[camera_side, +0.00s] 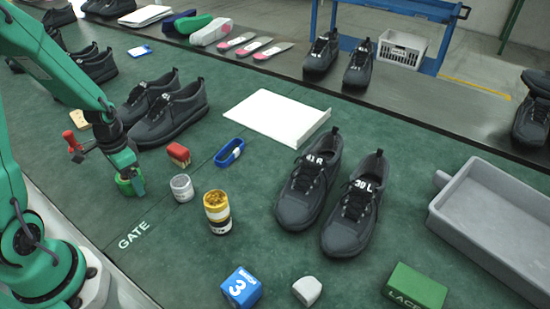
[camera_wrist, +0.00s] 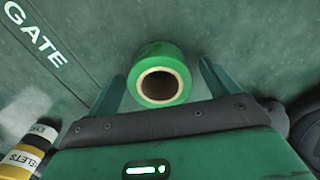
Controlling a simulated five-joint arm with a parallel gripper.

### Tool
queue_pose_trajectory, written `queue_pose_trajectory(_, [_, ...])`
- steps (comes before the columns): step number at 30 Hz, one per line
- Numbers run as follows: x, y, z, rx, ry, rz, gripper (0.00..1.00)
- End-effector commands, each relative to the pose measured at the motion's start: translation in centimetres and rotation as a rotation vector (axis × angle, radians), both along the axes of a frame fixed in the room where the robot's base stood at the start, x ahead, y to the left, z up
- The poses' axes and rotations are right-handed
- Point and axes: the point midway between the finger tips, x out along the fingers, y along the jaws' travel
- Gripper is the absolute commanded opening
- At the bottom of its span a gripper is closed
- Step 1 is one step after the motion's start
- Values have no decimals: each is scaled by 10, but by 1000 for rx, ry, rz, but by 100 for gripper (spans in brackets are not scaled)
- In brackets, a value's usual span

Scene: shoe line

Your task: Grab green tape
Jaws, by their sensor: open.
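The green tape (camera_wrist: 181,57) is a roll with a brown core. In the wrist view it lies between the two open fingers of my gripper (camera_wrist: 162,80), with a gap on each side. In the side view the green tape (camera_side: 124,187) sits on the green mat at the left, right below my gripper (camera_side: 126,176), which partly hides it. My gripper is open and holds nothing. I cannot tell from the side view whether a finger touches the roll.
A grey can (camera_side: 182,188) and a yellow-and-white jar (camera_side: 217,212) stand right of the tape. A red block (camera_side: 178,154) and a blue tape ring (camera_side: 229,152) lie behind. Dark shoes (camera_side: 170,112) stand behind my gripper. The mat in front, by the GATE lettering (camera_side: 133,235), is clear.

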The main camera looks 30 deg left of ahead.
Motion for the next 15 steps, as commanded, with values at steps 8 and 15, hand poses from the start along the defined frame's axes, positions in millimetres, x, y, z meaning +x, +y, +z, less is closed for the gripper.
queue_pose_trajectory(8, [0, 0, 0, 0, 0, 0, 61])
queue_pose_trajectory(15, [0, 0, 0, 0, 0, 0, 37])
